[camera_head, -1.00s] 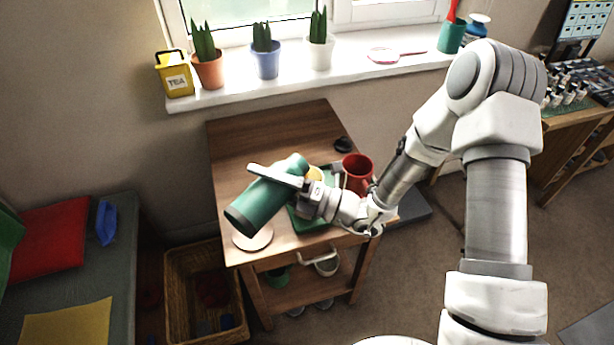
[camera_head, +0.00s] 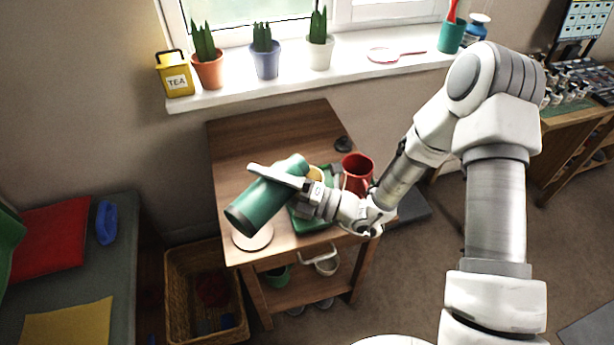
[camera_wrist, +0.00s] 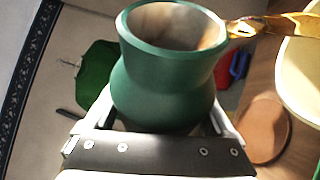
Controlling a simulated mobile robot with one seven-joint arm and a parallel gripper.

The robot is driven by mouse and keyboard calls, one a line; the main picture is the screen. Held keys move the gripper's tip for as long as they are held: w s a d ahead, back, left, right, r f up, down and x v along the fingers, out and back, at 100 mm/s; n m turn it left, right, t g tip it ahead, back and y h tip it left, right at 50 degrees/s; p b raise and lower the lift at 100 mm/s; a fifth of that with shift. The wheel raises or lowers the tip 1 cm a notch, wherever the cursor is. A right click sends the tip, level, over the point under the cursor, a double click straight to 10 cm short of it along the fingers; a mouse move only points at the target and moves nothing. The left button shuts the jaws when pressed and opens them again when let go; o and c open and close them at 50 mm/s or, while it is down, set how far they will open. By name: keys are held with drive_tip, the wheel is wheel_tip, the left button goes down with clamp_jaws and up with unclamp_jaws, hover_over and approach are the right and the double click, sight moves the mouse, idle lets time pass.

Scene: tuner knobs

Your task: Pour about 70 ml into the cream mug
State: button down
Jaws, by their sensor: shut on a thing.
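My gripper (camera_head: 276,178) is shut around a green vessel (camera_head: 268,198), which it holds tilted above the small wooden table. In the wrist view the green vessel (camera_wrist: 165,85) has its open mouth at the top, and amber liquid (camera_wrist: 275,25) runs from its lip toward the right. The cream mug (camera_wrist: 300,78) shows only in part at the right edge of that view, beside the stream. In the head view a small part of the cream mug (camera_head: 316,174) shows behind my gripper. Its inside and liquid level are hidden.
A red mug (camera_head: 357,170) stands close to the right of my gripper. A green tray (camera_head: 310,223) lies beneath, and a round coaster (camera_head: 253,238) is at the table's front left. A dark knob-like object (camera_head: 343,144) sits at the back right. The table's back left (camera_head: 245,140) is clear.

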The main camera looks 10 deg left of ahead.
drive_tip(key=n+b, duration=0.1)
drive_tip(key=s+f+b, duration=0.1)
drive_tip(key=f+n+h+b, duration=0.1)
drive_tip(key=b, duration=0.1)
drive_tip(key=shift+s+a+n+g, duration=0.15)
drive_tip(key=shift+a+n+g, duration=0.15)
drive_tip(key=shift+g, duration=0.1)
drive_tip(key=shift+r+n+p, duration=0.4)
drive_tip(key=shift+r+p, duration=0.25)
drive_tip(key=shift+p, duration=0.15)
drive_tip(key=shift+d+f+h, duration=0.1)
drive_tip(key=shift+f+h, duration=0.05)
drive_tip(key=shift+h, duration=0.15)
drive_tip(key=shift+n+p, duration=0.4)
drive_tip(key=shift+n, duration=0.1)
drive_tip(key=shift+w+n+h, duration=0.2)
drive_tip(key=shift+n+h, duration=0.2)
drive_tip(key=shift+p, duration=0.3)
